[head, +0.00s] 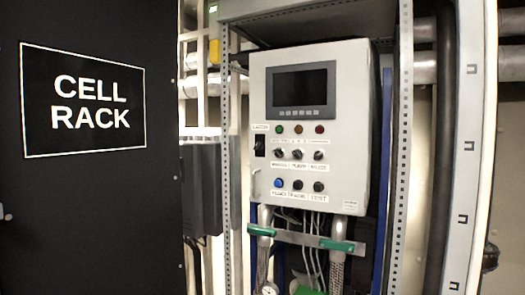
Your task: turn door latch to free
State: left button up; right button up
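A black door panel (95,225) with a white-framed "CELL RACK" sign (85,102) fills the left side of the head view. A small pale fitting (4,213) shows at the left edge of this panel, partly cut off by the frame; I cannot tell whether it is the latch or how it is turned. A dark round knob-like part (490,257) shows at the lower right, beside a light metal edge. I cannot tell what it belongs to. Neither of my grippers is in view.
A light grey control box (345,160) with a screen (300,88), switches and buttons hangs in a perforated metal frame (403,150). Below it are hoses, cables and a bar with green parts (336,245). A dark vertical pipe (441,150) stands right of the frame.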

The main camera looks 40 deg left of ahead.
aim_at(258, 145)
jog(key=k, duration=0.85)
jog(key=u, duration=0.85)
jog(key=i, duration=0.6)
